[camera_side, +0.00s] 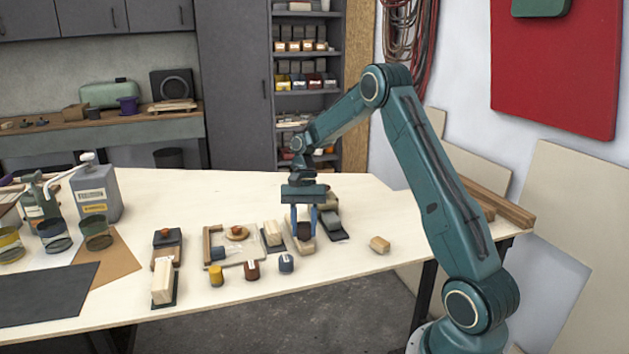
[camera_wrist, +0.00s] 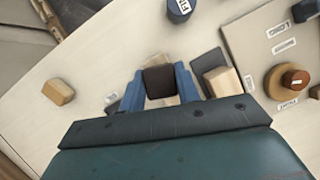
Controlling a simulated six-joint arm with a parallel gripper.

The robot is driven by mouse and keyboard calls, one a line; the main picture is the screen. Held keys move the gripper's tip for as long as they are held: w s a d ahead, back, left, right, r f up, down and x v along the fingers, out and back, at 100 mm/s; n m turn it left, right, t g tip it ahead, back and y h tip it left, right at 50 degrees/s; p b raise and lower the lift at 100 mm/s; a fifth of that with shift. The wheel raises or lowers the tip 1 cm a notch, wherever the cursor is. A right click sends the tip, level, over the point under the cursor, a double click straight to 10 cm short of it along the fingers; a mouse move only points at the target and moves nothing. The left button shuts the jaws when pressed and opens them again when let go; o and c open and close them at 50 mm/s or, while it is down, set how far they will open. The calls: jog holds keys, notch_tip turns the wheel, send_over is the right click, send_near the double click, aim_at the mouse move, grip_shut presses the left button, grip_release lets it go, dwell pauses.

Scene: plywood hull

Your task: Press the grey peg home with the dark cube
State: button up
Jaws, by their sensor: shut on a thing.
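My gripper (camera_side: 304,222) is shut on the dark cube (camera_side: 305,231). In the wrist view the dark brown cube (camera_wrist: 160,81) sits between the two blue fingers of my gripper (camera_wrist: 161,84). A pale wooden block (camera_side: 304,246) shows directly below the cube. Its pale edges also show around the cube in the wrist view. I cannot tell whether the cube touches it. I cannot make out the grey peg in either view; anything right under the cube is hidden.
A pale block on a dark base (camera_side: 273,235) stands close to the left, with a tool board (camera_side: 214,257) beyond it. A dark block (camera_side: 331,225) lies close on the right. A loose tan block (camera_side: 380,244) and a blue-grey pot (camera_side: 286,263) stand nearer the front edge.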

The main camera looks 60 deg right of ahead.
jog(key=shift+f, duration=0.65)
dwell(0.8)
jog(key=shift+r, duration=2.3)
jog(key=shift+s+a, duration=0.1)
